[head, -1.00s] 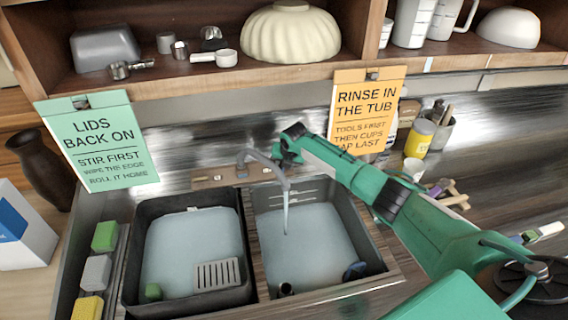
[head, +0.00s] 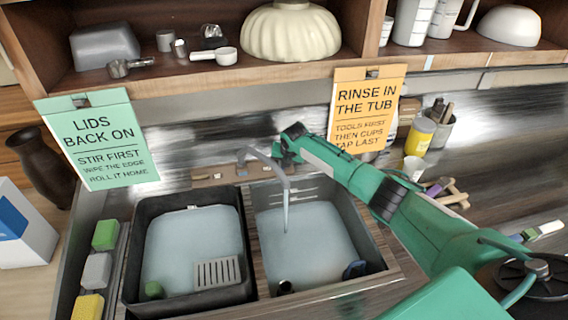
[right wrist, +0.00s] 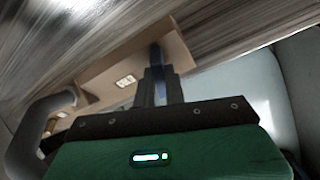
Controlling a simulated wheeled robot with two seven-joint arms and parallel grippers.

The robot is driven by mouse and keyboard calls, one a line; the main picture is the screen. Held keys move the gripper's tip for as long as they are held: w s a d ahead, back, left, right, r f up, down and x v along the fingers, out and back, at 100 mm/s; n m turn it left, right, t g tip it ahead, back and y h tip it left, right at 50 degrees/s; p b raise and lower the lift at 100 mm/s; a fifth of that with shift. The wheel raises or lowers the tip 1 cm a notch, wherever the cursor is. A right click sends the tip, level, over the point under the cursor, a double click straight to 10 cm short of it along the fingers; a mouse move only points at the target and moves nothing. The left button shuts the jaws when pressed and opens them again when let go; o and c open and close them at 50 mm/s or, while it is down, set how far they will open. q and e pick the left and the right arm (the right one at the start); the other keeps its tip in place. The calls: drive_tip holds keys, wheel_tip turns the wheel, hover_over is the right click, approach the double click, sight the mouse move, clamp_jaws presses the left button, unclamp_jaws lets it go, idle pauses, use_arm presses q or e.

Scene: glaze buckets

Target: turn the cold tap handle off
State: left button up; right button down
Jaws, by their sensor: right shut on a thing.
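The grey tap (head: 264,158) arches over the right basin (head: 306,236), and a thin stream of water (head: 286,212) runs from its spout. My right gripper (head: 279,157) is just right of the tap, at the back of the basins. In the right wrist view my right gripper (right wrist: 159,87) is shut on a narrow dark-blue piece, the cold tap handle (right wrist: 157,54), in front of the wooden tap block (right wrist: 120,70). The tap also shows at the left there (right wrist: 38,125). In the head view the gripper hides the handle. My left gripper is out of view.
The left basin (head: 131,240) holds water and a grey slotted piece (head: 217,273). Sponges (head: 97,270) line the left edge. Two signs (head: 100,140) (head: 366,112) hang from the shelf above. A yellow jar (head: 418,136) and a white cup (head: 413,168) stand at right.

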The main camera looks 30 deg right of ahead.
drive_tip(key=m+b, duration=0.1)
drive_tip(key=m, duration=0.2)
drive_tip(key=shift+f+t+y, duration=0.1)
drive_tip(key=shift+t+y, duration=0.2)
drive_tip(key=m, duration=0.3)
drive_tip(key=shift+s+d+m+t+b, duration=0.1)
drive_tip(key=shift+s+m+t+b, duration=0.05)
drive_tip(key=shift+m+t+b, duration=0.15)
drive_tip(key=m, duration=0.3)
drive_tip(key=shift+t+y, duration=0.3)
drive_tip(key=shift+t, duration=0.1)
drive_tip(key=shift+s+m+t, duration=0.1)
drive_tip(key=shift+m+t, duration=0.2)
drive_tip(key=shift+m, duration=1.5)
drive_tip(key=c, duration=1.5)
unclamp_jaws()
drive_tip(key=shift+o, duration=0.2)
